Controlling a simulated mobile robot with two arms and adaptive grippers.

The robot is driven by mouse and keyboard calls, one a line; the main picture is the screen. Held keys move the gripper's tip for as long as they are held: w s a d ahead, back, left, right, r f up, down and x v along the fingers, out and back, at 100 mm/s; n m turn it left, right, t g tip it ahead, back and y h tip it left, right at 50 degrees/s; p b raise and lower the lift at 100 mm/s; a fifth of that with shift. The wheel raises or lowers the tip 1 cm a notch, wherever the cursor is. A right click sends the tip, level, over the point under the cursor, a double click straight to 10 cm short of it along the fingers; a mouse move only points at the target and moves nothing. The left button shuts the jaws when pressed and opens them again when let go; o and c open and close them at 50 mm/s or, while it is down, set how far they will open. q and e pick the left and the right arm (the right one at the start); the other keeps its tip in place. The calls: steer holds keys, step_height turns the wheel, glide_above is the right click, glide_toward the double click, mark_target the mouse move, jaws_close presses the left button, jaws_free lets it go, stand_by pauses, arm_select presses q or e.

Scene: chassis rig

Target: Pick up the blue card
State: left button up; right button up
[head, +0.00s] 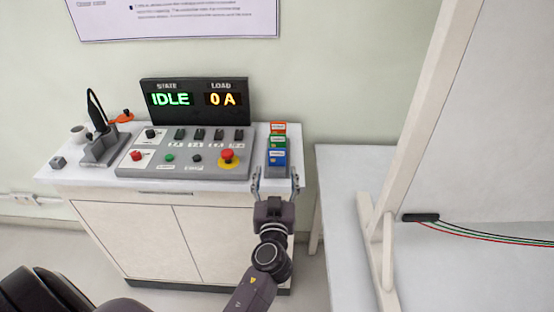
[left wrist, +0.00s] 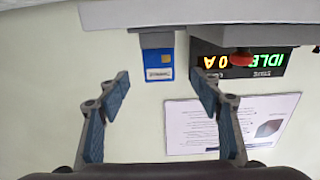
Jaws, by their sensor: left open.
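The blue card (head: 278,157) stands in the front slot of a grey stepped holder (head: 266,166) at the right end of the cabinet top. A green card (head: 278,142) and an orange card (head: 278,127) stand behind it. My left gripper (head: 276,180) is open and empty, just in front of the blue card. In the left wrist view, which looks upside down, the blue card (left wrist: 160,65) shows beyond and between the open fingers (left wrist: 160,86), not touched by them. My right gripper is not in view.
A control panel (head: 135,170) with a red stop button (head: 227,155) sits left of the holder, with a display (head: 195,100) behind it. A grey stand (head: 102,148) with a black handset is further left. A white table (head: 340,200) and a board frame (head: 415,110) are on the right.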

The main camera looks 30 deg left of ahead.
mark_target(277, 155)
arm_select(q)
steer(key=w, duration=0.1)
steer(key=w+p, duration=0.1)
steer(key=shift+w+a+r, duration=0.3)
steer(key=shift+w+a, duration=0.05)
steer(key=shift+a, duration=0.05)
steer(key=p+x, duration=0.1)
steer(key=x, duration=0.1)
steer(key=p+x, duration=0.1)
steer(key=x, duration=0.1)
steer(key=shift+w+a+r, duration=0.25)
steer(key=shift+w+a, duration=0.05)
steer(key=shift+w+a+f, duration=0.1)
steer(key=shift+w+a, duration=0.05)
steer(key=shift+w, duration=0.15)
steer(key=c, duration=0.9)
